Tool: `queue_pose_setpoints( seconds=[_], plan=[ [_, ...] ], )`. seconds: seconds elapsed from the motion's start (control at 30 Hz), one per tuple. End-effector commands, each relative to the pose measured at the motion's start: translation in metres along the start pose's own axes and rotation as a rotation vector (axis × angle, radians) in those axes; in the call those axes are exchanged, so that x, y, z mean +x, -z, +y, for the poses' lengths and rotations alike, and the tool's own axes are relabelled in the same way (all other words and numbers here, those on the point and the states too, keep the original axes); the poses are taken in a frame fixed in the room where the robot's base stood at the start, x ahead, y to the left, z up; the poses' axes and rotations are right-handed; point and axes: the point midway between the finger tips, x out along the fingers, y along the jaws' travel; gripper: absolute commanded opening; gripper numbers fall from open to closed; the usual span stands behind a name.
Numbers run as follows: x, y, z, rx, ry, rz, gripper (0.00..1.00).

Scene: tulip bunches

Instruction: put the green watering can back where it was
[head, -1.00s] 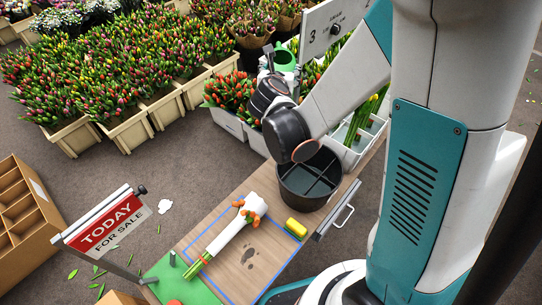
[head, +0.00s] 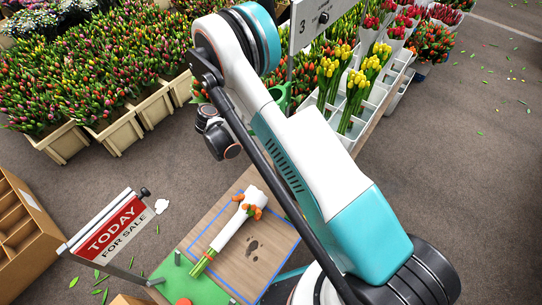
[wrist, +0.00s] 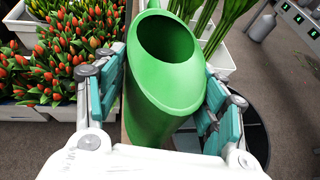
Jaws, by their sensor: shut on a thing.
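The green watering can (wrist: 150,95) fills the middle of the wrist view, its round open mouth facing the camera. My gripper (wrist: 163,92) has one teal-padded finger on each side of it and is shut on it. In the head view my arm hides most of the can; only a bit of green (head: 281,98) shows beside the arm. I cannot tell from these views whether the can touches anything below.
A wrapped bunch of orange tulips (head: 235,225) lies inside a blue outline on the wooden bench (head: 262,262). White bins (head: 352,140) with yellow tulips stand behind my arm. A red TODAY FOR SALE sign (head: 112,228) stands at the left. A dark bucket (wrist: 255,130) shows right of the can.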

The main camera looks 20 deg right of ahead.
Motion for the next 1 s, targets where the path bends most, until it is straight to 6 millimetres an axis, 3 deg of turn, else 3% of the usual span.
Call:
queue_pose_setpoints(
  seconds=[0.17, 0.7, 1.0],
  plan=[
    [0.008, 0.024, -0.001, 0.007, 0.016, 0.000, 0.00],
    [0.055, 0.138, 0.000, 0.006, 0.014, 0.000, 0.00],
    [0.063, 0.157, -0.001, 0.006, 0.014, 0.000, 0.00]
  ],
)
